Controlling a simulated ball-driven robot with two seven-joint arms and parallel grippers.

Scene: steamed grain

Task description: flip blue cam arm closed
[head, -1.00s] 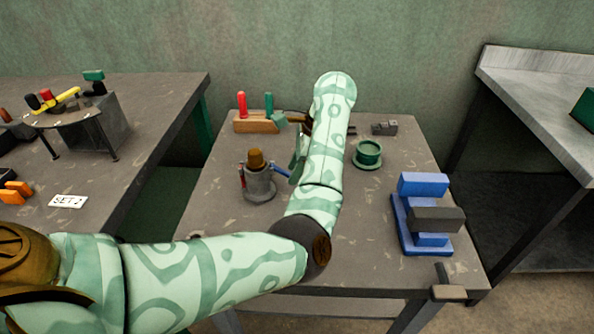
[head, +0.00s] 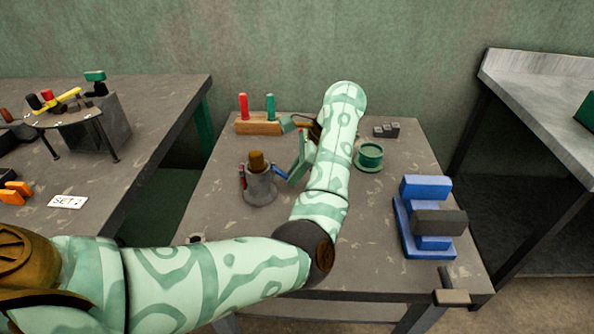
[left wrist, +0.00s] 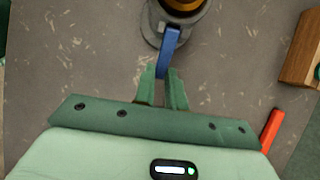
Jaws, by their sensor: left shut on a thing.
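The blue cam arm (head: 280,173) sticks out from the right side of a grey coupling (head: 259,187) with a brown plug (head: 257,160) in its top. In the left wrist view the blue cam arm (left wrist: 169,45) points from the coupling towards me, still standing out from the body. My left gripper (left wrist: 164,78) is shut on its outer end, one green finger on each side. In the head view my left gripper (head: 291,178) is right of the coupling, partly hidden by my forearm. A red cam arm (head: 242,178) lies along the coupling's left side. My right gripper is out of view.
A wooden block (head: 258,127) with red and green pegs stands at the back. A green ring-shaped part (head: 369,157) and a blue and grey fixture (head: 411,242) stand to the right. The tabletop in front of the coupling is mostly clear.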

